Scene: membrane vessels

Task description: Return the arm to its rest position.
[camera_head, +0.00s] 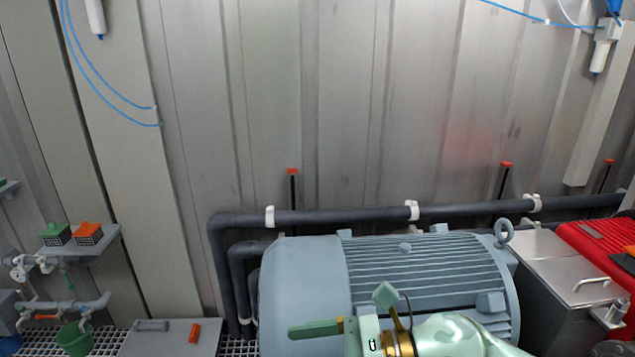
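My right arm comes in from the bottom right, mint green with gold rings. Its gripper (302,331) is at the bottom centre, in front of the grey-blue ribbed motor (420,262). A flat green finger points left from the gripper body. No second finger shows clearly apart from it, so I cannot tell how far the fingers are spread. I see nothing held at the visible tip. My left arm and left gripper are not in view.
Dark pipes (340,216) run along the metal wall behind the motor. A steel box (560,270) and red case (600,245) stand right. At left are a shelf (75,247) with green and orange blocks, a green bucket (75,340) and a grey plate (170,342).

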